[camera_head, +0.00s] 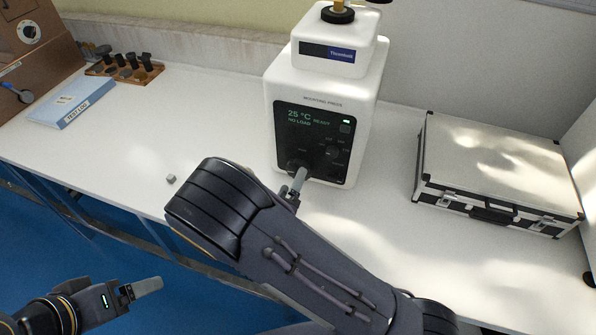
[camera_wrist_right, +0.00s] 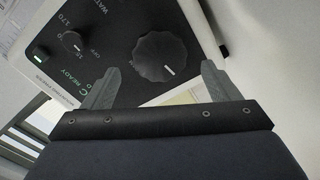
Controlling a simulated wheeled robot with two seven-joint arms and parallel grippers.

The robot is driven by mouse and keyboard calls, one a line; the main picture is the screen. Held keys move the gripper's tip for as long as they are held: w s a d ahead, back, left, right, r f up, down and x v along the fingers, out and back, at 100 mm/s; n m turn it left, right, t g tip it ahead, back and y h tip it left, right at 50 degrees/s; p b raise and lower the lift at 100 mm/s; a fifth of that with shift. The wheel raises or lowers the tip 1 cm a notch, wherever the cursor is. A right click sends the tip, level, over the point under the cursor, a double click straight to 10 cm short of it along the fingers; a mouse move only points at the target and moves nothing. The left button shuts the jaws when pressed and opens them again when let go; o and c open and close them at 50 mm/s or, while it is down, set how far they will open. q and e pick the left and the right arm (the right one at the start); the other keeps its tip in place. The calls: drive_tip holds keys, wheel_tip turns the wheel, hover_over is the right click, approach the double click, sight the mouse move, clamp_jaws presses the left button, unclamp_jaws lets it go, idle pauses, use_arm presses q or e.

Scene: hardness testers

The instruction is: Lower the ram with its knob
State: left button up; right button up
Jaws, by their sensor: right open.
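A white mounting press (camera_head: 322,85) stands on the bench, its dark front panel (camera_head: 318,125) reading 25 °C, NO LOAD and READY. A large black ribbed knob (camera_wrist_right: 160,57) with a white index line is on the panel in the right wrist view. A smaller dark knob (camera_wrist_right: 72,42) sits left of it. My right gripper (camera_head: 297,180) is open in front of the lower panel; in the wrist view its fingers (camera_wrist_right: 160,85) are spread on either side of the large knob, holding nothing. Whether they touch it I cannot tell. My left gripper (camera_head: 147,287) is low at left, away from the press.
A silver case (camera_head: 500,165) with black edges lies right of the press. At left are a blue box (camera_head: 73,102), a wooden rack (camera_head: 124,68) of dark cylinders and a brown cabinet (camera_head: 38,50). A small grey cube (camera_head: 171,178) lies near the front edge. The bench between is clear.

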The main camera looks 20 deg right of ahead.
drive_tip(key=p+x, duration=0.1)
drive_tip(key=x, duration=0.4)
drive_tip(key=c, duration=1)
